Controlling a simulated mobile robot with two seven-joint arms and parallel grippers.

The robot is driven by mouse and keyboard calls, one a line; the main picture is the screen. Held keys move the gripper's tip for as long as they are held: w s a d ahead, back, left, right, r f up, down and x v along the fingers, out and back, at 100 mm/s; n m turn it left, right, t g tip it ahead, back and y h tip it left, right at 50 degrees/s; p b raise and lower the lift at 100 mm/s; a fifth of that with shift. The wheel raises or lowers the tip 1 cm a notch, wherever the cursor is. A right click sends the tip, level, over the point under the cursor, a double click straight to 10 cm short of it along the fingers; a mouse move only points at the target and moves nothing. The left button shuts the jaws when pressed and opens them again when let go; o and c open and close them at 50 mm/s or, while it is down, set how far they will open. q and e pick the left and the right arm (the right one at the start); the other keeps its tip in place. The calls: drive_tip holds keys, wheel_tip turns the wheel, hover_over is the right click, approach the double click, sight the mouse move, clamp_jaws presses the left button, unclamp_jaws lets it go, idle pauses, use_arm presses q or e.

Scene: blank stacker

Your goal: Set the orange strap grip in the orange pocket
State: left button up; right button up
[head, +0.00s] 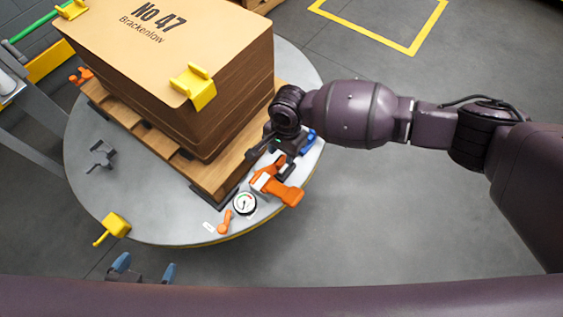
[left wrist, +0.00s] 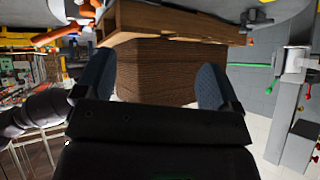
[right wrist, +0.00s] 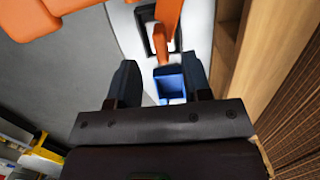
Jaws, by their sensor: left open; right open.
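An orange handled piece (head: 284,190), which looks like the strap grip, lies at the front right rim of the round table. Large orange parts also show close up in the right wrist view (right wrist: 62,8). I cannot make out the orange pocket as separate from them. My right gripper (head: 272,146) is open just behind the orange piece; in the right wrist view its fingers (right wrist: 160,72) have a blue pocket (right wrist: 170,84) beyond them and hold nothing visible. My left gripper (head: 145,268) is open and empty in front of the table, facing the stack in its wrist view (left wrist: 150,75).
A tall cardboard stack (head: 190,60) stands on a wooden pallet (head: 225,178) on the grey round table (head: 120,190). A yellow clip (head: 196,86) sits on the stack. A dial gauge (head: 244,203), a small orange lever (head: 225,222) and a yellow piece (head: 115,225) are along the front.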

sight(282, 159)
drive_tip(key=shift+f, duration=0.4)
drive_tip(key=f, duration=0.1)
drive_tip(key=f+b, duration=0.2)
drive_tip(key=shift+s+a+f, duration=0.15)
drive_tip(key=shift+s+f, duration=0.05)
drive_tip(key=shift+s, duration=0.1)
drive_tip(key=shift+f+b, duration=0.35)
drive_tip(key=shift+f, duration=0.15)
drive_tip(key=shift+w+r, duration=0.1)
use_arm(q)
drive_tip(key=shift+w+d+f+m, duration=0.25)
drive_tip(key=shift+w+d+m, duration=0.05)
drive_tip(key=shift+m, duration=0.1)
use_arm(e)
clamp_jaws()
